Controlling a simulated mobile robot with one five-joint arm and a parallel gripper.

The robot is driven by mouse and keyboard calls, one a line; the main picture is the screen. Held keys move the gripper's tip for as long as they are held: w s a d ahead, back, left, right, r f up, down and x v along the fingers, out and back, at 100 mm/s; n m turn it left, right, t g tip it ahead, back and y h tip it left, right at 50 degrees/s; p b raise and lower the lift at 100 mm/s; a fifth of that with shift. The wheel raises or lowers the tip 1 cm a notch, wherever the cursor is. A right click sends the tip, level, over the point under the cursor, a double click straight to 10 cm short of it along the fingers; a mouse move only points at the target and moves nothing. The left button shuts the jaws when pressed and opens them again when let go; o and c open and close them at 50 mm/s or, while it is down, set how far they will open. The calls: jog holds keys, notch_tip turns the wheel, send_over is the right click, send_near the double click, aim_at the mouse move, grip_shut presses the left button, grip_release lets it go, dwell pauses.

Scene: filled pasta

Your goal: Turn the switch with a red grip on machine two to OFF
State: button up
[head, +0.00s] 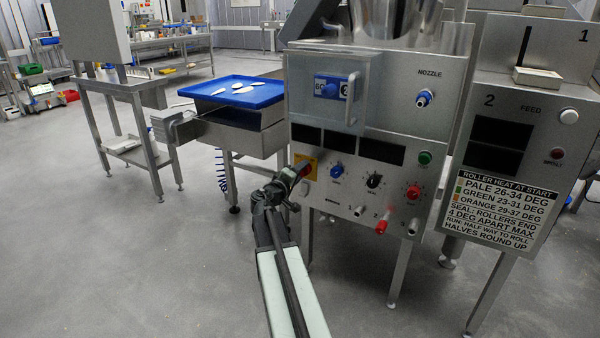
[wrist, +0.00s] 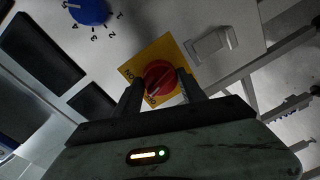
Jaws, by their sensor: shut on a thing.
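The switch is a round red grip on a square yellow plate (head: 311,160), at the lower left of the steel machine front in the head view. My gripper (head: 301,169) reaches up to it and covers part of it. In the wrist view the red grip (wrist: 159,76) sits between my two fingers, on the yellow plate (wrist: 172,49). My gripper (wrist: 160,86) is shut on the red grip, one finger at each side.
Right of the switch are a blue knob (head: 337,171), a black knob (head: 374,181) and a red knob (head: 413,191). A red-handled valve (head: 381,227) sticks out below. A blue tray (head: 230,96) stands on the left. The floor (head: 130,260) at front left is clear.

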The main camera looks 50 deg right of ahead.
jog(key=n, duration=0.5)
jog(key=shift+d+n+g, duration=0.1)
jog(key=shift+n+g, duration=0.2)
jog(key=shift+n, duration=0.1)
dwell(0.4)
jog(key=o, duration=1.4)
jog(key=shift+c, duration=0.2)
jog(key=shift+a, duration=0.2)
jog(key=v, duration=0.7)
jog(key=shift+a+p, duration=0.25)
jog(key=shift+p, duration=0.1)
jog(key=shift+r, duration=0.1)
